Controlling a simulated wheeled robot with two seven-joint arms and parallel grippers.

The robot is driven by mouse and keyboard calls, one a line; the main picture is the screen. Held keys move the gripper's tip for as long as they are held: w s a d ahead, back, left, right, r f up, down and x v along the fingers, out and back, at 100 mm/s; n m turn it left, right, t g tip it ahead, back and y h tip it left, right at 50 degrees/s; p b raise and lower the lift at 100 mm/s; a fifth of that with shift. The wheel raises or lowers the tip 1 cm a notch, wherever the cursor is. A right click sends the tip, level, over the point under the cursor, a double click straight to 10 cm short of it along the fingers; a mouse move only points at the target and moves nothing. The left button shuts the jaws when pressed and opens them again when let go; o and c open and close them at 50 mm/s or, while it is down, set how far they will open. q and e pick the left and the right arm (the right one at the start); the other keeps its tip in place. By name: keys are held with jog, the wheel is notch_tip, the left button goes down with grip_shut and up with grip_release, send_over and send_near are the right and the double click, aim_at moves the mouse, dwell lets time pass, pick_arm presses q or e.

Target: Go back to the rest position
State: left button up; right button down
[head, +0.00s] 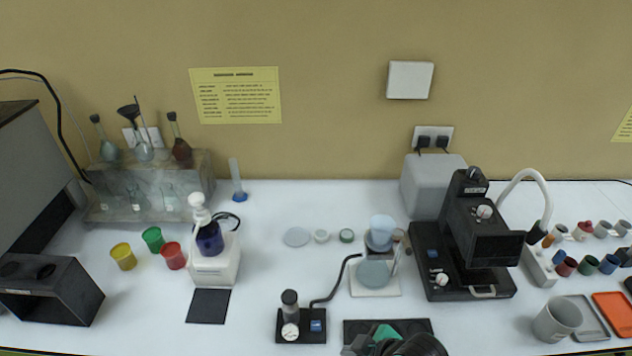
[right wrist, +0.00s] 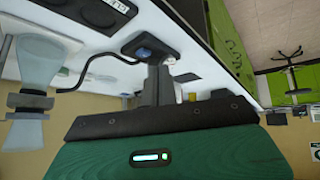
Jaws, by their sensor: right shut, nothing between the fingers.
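My left gripper and arm are not in view.
A black stand with a gauge (head: 290,325) is just left of my right gripper. A grey cup (head: 557,320) and orange tray (head: 613,312) are at right.

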jog(key=s+d+f+m+g+h, duration=0.2)
jog(key=s+d+m+h, duration=0.4)
jog(key=s+d+m, duration=0.75)
notch_tip(320, 180, down, 34)
jog(key=d+n+b, duration=0.2)
jog(key=n+b, duration=0.1)
jog(key=n, duration=0.1)
jog(key=s+d+f+g+b, duration=0.1)
jog(key=s+f, duration=0.8)
jog(key=f, duration=0.1)
jog(key=s+d+f+g, duration=0.1)
jog(key=s+d+f, duration=0.1)
jog(key=s+f, duration=0.7)
jog(key=shift+d+f+b, duration=0.25)
jog(key=shift+f+b, duration=0.1)
jog(key=shift+f, duration=0.45)
